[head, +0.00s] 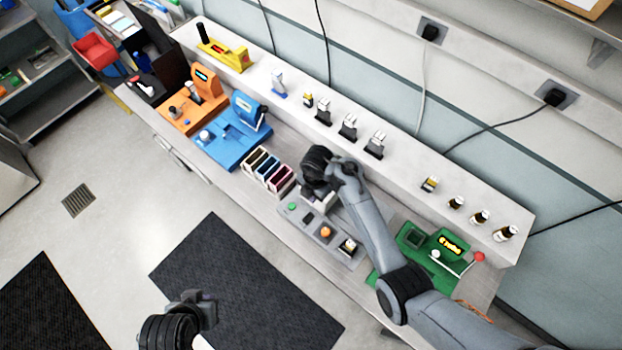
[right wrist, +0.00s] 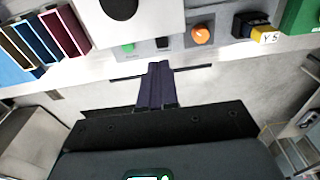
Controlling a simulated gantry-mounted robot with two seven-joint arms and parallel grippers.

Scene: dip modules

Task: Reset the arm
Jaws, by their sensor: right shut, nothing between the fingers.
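My right arm reaches in from the right in the head view, and its gripper (head: 320,197) is over the workbench beside the grey control panel (head: 332,237). In the right wrist view the right gripper's fingers (right wrist: 160,66) are shut together with nothing between them. They point toward the panel, which carries a green button (right wrist: 127,48) and an orange button (right wrist: 200,35). My left gripper (head: 205,302) is at the bottom left, above the floor and away from the bench. Its finger opening cannot be made out.
Coloured bins (head: 268,171) stand left of the panel. A blue machine (head: 232,130), an orange machine (head: 195,100) and a green machine (head: 415,238) sit on the bench. Several small modules and bottles (head: 505,233) line the raised shelf. The floor before the bench is open, with dark mats (head: 235,280).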

